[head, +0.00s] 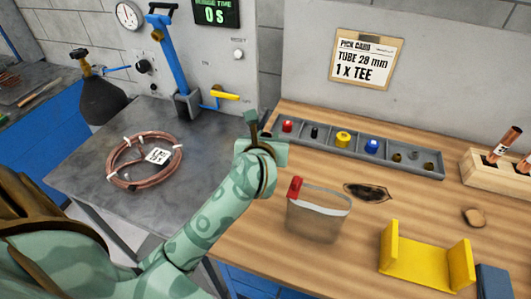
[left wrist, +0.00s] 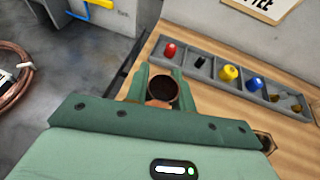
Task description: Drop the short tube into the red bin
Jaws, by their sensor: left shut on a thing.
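My left gripper (head: 258,135) is above the left end of the wooden bench. In the left wrist view my left gripper (left wrist: 158,90) is shut on a short copper tube (left wrist: 162,104), with the tube's dark round open end facing the camera. In the head view the tube is hidden or too small to make out. A grey, see-through bin (head: 313,222) with a red piece (head: 295,187) at its left rim stands on the bench, to the right of and below my left gripper. No wholly red bin shows. My right gripper is not in view.
A grey parts tray (head: 400,168) with coloured pieces lies behind the bin. A dark patch (head: 370,192), a yellow cradle (head: 428,262) and a wooden rack (head: 480,176) with copper tubes are to the right. A copper coil (head: 118,165) lies on the grey table at left.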

